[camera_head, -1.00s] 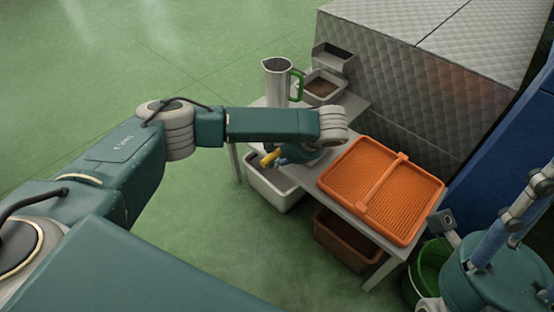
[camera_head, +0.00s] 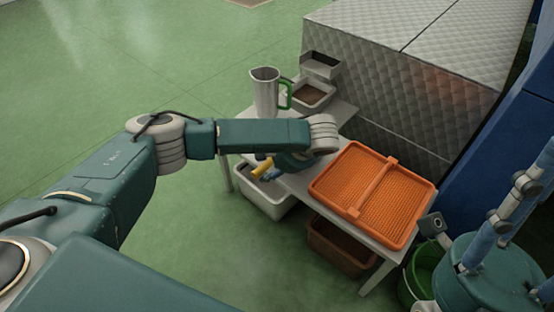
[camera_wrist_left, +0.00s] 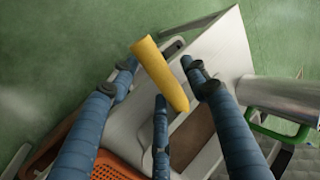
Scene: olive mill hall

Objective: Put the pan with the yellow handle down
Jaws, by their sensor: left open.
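The pan's yellow handle (camera_head: 263,167) shows at the table's left edge, beside my left gripper. In the left wrist view the yellow handle (camera_wrist_left: 160,73) lies slantwise between my open blue fingers. My left gripper (camera_wrist_left: 165,78) surrounds it without closing on it. The pan's body is mostly hidden by my wrist in the head view; a brown patch below the handle in the wrist view may belong to it, but I cannot tell. The white table (camera_head: 290,182) is under the gripper. My right gripper (camera_head: 505,205) shows in part at the right edge; its jaw opening is unclear.
A metal jug (camera_head: 264,93) with a green handle stands close behind my left gripper. A tray (camera_head: 312,97) with brown contents is beyond it. An orange tray (camera_head: 330,180) fills the table's near end. A white bin (camera_head: 268,203), brown crate (camera_head: 340,250) and green bucket (camera_head: 425,270) stand low down.

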